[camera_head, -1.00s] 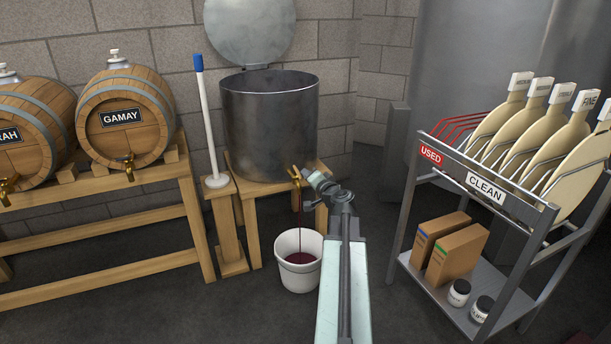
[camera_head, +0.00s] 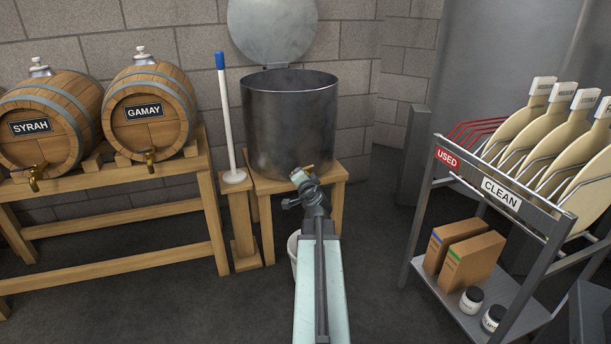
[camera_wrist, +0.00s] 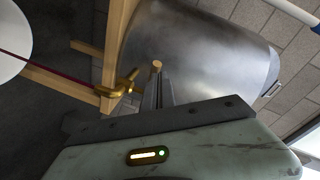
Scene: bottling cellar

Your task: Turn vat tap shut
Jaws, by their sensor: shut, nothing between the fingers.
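The steel vat (camera_head: 289,125) stands on a wooden stand with its lid raised. Its brass tap is mostly hidden behind my gripper (camera_head: 299,177) in the head view; only a bit of brass shows. In the wrist view the tap (camera_wrist: 124,88) is just left of my fingers (camera_wrist: 158,92), and a brass knob shows at the finger tips. My gripper is shut and empty, close to the tap; I cannot tell whether it touches. A dark red stream (camera_wrist: 58,72) runs from the tap to the white bucket (camera_wrist: 10,42), which my arm partly hides in the head view (camera_head: 293,252).
A white pole with a blue end (camera_head: 226,120) stands on a wooden post left of the vat. Barrels marked SYRAH (camera_head: 50,120) and GAMAY (camera_head: 150,110) lie on a wooden rack. At right is a metal cart (camera_head: 425,200) with paddles, boxes and jars.

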